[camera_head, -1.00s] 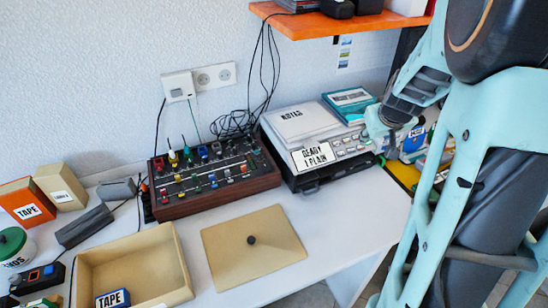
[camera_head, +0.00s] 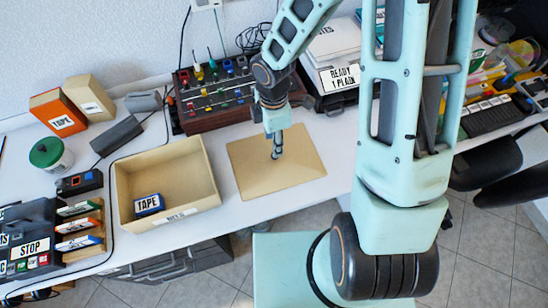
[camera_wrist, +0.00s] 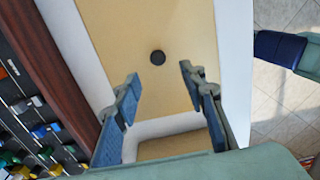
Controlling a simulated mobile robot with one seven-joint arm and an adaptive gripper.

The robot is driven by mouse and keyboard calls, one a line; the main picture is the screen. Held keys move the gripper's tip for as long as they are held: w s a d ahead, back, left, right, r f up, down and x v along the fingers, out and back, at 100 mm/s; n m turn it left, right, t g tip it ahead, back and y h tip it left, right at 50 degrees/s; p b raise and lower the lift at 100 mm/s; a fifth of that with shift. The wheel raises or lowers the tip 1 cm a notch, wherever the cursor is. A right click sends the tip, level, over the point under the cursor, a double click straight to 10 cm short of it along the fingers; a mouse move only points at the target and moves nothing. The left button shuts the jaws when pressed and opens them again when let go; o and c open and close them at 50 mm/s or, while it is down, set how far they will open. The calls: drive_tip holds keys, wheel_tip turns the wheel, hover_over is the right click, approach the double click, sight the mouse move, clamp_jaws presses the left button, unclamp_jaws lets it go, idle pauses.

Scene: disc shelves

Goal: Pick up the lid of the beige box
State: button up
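The lid (camera_head: 304,168) is a flat beige panel with a small dark knob (camera_wrist: 157,57), lying on the white table to the right of the open beige box (camera_head: 185,178). My gripper (camera_head: 278,153) points down over the middle of the lid and hides the knob in the head view. In the wrist view my gripper (camera_wrist: 159,76) is open, with its two fingers apart and nothing between them. The knob shows just beyond the fingertips, roughly centred between them. The box's edge (camera_wrist: 165,127) shows between the fingers lower down.
A mixer with coloured knobs (camera_head: 205,92) stands just behind the lid. A blue tape block (camera_head: 148,204) lies inside the box. The table's front edge is close to the lid.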

drive_tip(key=shift+w+d+f+b, duration=0.1)
drive_tip(key=shift+d+f+b, duration=0.1)
drive_tip(key=shift+f, duration=1.55)
drive_tip(key=shift+w+d+f+b, duration=0.1)
drive_tip(key=shift+f+b, duration=0.05)
drive_tip(key=shift+f, duration=1.6)
drive_tip(key=shift+c, duration=0.4)
clamp_jaws()
